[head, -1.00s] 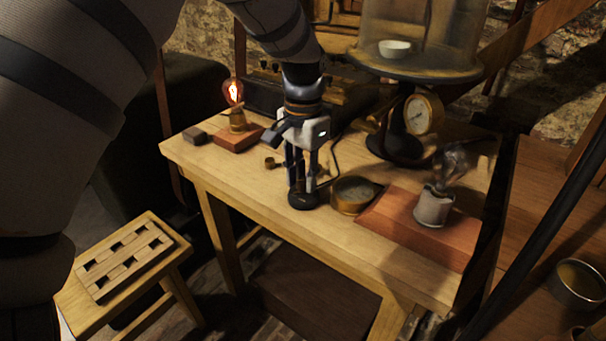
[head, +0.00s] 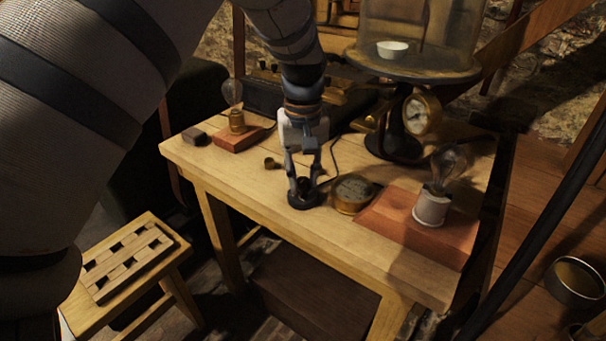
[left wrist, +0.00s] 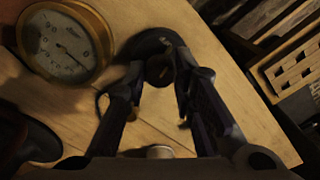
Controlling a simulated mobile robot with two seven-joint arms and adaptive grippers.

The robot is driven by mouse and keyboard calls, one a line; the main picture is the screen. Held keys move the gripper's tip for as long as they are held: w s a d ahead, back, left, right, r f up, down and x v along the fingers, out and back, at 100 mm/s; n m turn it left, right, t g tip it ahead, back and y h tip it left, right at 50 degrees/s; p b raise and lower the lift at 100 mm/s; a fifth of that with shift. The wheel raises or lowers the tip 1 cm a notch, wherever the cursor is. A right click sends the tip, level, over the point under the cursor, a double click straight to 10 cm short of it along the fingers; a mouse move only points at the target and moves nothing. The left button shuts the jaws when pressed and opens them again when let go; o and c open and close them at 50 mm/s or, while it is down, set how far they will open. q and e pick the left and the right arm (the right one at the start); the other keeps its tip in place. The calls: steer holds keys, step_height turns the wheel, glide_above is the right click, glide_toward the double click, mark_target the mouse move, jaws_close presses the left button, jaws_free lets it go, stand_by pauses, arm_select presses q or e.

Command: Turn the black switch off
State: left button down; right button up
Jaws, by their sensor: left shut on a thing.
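The black switch (head: 304,199) is a round black base with a knob on top, near the front edge of the wooden table. My left gripper (head: 303,184) points down over it, with its fingers shut on the knob. In the left wrist view the switch (left wrist: 150,42) lies between the tips of my left gripper (left wrist: 160,75). The small bulb (head: 232,93) on its wooden block at the back left is dark. The larger bulb (head: 447,165) at the right is also unlit. My right gripper is not in view.
A brass dial gauge (head: 352,193) stands close to the right of the switch. A bell jar stand with a pressure gauge (head: 421,114) is behind it. A small brass piece (head: 271,163) lies to the left. The table's front left is clear.

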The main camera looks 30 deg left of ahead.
mark_target(303, 179)
arm_select(q)
steer(key=n, duration=0.6)
steer(key=shift+n, duration=0.4)
stand_by(0.4)
steer(key=c, duration=1.3)
jaws_free()
steer(key=shift+c, duration=0.2)
step_height(303, 179, up, 12)
